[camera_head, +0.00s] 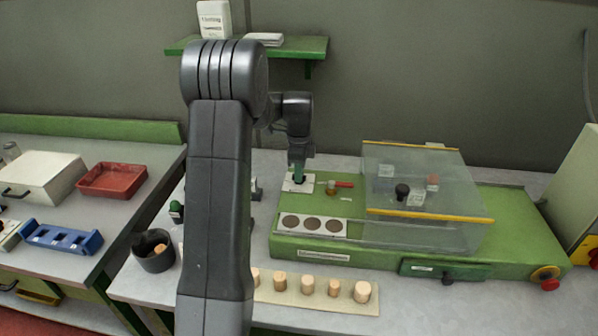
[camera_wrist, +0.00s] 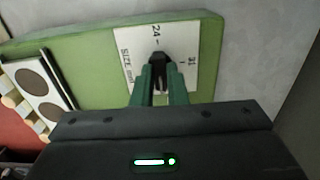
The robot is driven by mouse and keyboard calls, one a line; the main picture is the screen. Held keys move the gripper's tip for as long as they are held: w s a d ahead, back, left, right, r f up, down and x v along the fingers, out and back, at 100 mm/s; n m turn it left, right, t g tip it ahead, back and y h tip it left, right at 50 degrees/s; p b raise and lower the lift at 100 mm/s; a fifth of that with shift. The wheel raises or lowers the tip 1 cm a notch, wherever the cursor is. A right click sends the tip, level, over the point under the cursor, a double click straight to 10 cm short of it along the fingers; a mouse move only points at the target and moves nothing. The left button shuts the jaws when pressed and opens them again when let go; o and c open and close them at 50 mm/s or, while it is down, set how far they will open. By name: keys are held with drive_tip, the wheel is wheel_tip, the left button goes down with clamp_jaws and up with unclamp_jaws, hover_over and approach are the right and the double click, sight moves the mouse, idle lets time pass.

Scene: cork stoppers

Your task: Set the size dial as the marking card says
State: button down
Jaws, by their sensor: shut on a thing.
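The size dial's white plate (camera_wrist: 127,50) shows in the wrist view, printed "SIZE mm" with the numbers 24 and 31 visible. My gripper (camera_wrist: 160,75) has its green fingers closed on the dial's black knob (camera_wrist: 158,58) from above. The knob stands near the 24 mark, but the fingers hide much of it and I cannot tell its exact setting. In the head view the plate (camera_head: 289,187) lies on the left end of the green machine, with my gripper (camera_head: 298,177) over it. I cannot identify the marking card or read one.
The green machine (camera_head: 520,215) carries a clear cover (camera_head: 410,225) with yellow edges, a red-handled lever (camera_head: 343,184) and a white strip with dark round spots (camera_head: 345,229). Several corks stand on a board (camera_head: 290,297) in front. A dark cup (camera_head: 153,262) stands at left.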

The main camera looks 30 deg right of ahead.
idle(0.3)
drive_tip(key=c, duration=1.4)
unclamp_jaws()
drive_tip(key=shift+c, duration=0.2)
drive_tip(key=shift+r, duration=0.15)
wheel_tip(320, 180, up, 14)
drive_tip(key=b, duration=0.1)
drive_tip(key=shift+f, duration=0.2)
drive_tip(key=shift+f, duration=0.1)
wheel_tip(320, 180, down, 14)
drive_tip(key=shift+r+p, duration=0.15)
drive_tip(key=shift+p, duration=0.35)
drive_tip(key=shift+r, duration=0.15)
